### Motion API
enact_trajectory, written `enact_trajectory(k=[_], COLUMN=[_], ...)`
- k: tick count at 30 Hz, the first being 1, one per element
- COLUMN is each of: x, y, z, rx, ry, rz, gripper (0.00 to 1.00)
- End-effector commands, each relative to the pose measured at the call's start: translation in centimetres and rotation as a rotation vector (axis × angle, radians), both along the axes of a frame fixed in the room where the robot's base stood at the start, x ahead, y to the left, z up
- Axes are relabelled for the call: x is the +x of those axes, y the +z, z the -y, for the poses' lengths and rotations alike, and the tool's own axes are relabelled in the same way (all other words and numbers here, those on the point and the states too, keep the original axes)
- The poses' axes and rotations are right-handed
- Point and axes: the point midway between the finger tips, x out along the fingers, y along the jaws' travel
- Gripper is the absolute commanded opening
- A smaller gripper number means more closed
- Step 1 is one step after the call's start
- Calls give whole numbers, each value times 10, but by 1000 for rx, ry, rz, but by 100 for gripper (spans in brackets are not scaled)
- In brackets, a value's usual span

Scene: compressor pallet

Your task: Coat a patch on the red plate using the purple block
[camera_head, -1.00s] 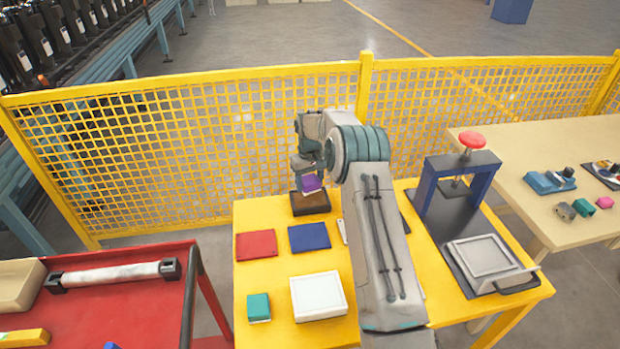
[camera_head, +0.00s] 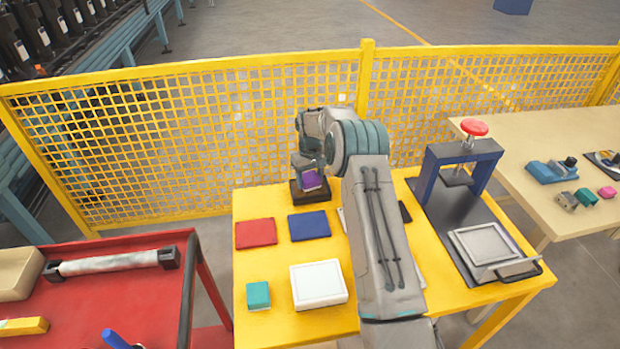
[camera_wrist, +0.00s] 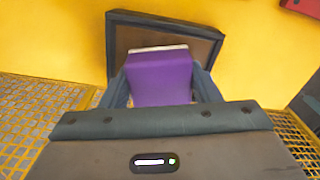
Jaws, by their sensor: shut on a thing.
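The purple block (camera_head: 310,180) is between the fingers of my gripper (camera_head: 309,184), which is shut on it. In the wrist view the purple block (camera_wrist: 159,79) fills the gap between the two dark fingers (camera_wrist: 160,88), with a pale strip along its far edge. The block is over a dark brown open tray (camera_head: 310,195), also seen in the wrist view (camera_wrist: 122,29); whether it touches the tray's inside I cannot tell. The red plate (camera_head: 256,233) lies flat on the yellow table, in front and left of the tray. Its top looks plain red.
A blue plate (camera_head: 309,225) lies right of the red plate. A teal block (camera_head: 258,295) and a white box (camera_head: 319,284) are nearer. A press (camera_head: 462,180) stands right of my arm. A yellow mesh fence (camera_head: 200,140) runs behind the table.

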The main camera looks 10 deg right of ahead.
Motion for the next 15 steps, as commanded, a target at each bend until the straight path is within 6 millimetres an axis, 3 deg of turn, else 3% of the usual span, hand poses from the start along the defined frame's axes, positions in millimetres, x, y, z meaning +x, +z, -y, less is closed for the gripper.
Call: enact_trajectory(k=[15], x=[0], y=[-5], z=[0], rx=[0], ry=[0], rz=[0], gripper=[38])
